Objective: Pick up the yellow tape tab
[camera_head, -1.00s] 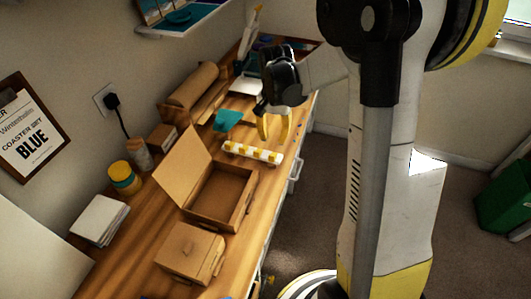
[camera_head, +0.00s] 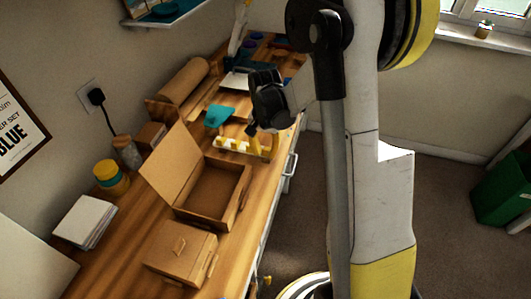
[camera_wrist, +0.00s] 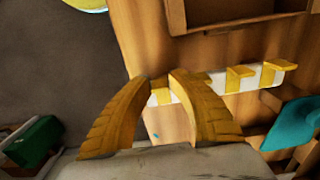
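A white strip (camera_head: 231,146) with several yellow tape tabs lies near the front edge of the wooden bench. In the wrist view the strip (camera_wrist: 252,78) runs right from my fingertips, with tabs spaced along it. The yellow tape tab (camera_wrist: 161,95) at its near end shows between my two yellow fingers. My gripper (camera_head: 264,154) points down at the right end of the strip. In the wrist view its fingertips (camera_wrist: 162,78) are a little apart, one on each side of the end tab. I cannot tell whether they touch it.
An open cardboard box (camera_head: 236,217) stands beside the strip, with a closed box (camera_head: 179,252) in front. A teal piece (camera_head: 219,115) lies behind the strip; it also shows in the wrist view (camera_wrist: 296,126).

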